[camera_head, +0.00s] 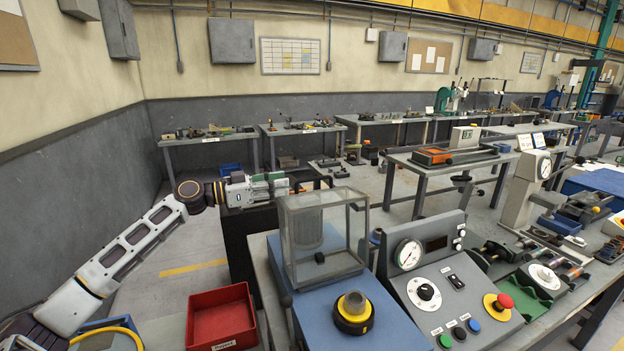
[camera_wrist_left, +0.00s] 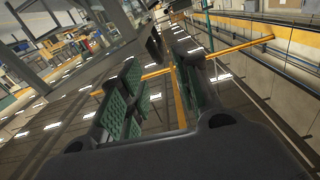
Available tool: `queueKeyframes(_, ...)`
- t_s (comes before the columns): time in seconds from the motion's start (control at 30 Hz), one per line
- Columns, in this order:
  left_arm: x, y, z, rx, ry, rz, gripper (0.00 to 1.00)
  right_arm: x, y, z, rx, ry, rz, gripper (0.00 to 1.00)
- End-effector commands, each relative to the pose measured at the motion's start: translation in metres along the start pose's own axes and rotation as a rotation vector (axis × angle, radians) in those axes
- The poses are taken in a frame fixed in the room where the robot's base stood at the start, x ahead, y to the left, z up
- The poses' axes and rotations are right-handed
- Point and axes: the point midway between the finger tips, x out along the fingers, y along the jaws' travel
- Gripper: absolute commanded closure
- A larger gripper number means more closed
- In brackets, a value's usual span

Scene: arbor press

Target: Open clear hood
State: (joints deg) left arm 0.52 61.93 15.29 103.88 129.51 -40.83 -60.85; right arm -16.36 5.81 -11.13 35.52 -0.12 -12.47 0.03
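The clear hood (camera_head: 300,247) is a see-through box with a grey frame. It stands shut-looking over a grey cylinder (camera_head: 308,222) on the blue press base (camera_head: 385,325). A small dark knob (camera_head: 320,257) is at the hood's lower front edge. My left gripper (camera_head: 318,182) reaches in from the left, just beyond the hood's top left rear edge. I cannot tell whether it touches the hood. In the left wrist view its green-padded fingers (camera_wrist_left: 160,88) are spread apart with nothing between them. My right gripper is not in view.
A control panel (camera_head: 450,285) with a gauge and red emergency stop is to the right. A red bin (camera_head: 221,318) sits at lower left. Bare floor shows left of the press.

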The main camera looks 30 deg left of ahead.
Motion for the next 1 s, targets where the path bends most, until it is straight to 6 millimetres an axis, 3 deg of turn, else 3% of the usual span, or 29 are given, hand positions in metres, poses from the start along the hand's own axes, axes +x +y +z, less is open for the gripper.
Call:
queueKeyframes(0.3,0.018,-0.001,-0.002,0.001,0.000,0.000,0.67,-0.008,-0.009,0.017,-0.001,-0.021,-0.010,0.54)
queueKeyframes(1.0,0.055,-0.001,-0.002,0.000,0.001,-0.001,0.67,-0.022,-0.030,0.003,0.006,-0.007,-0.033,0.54)
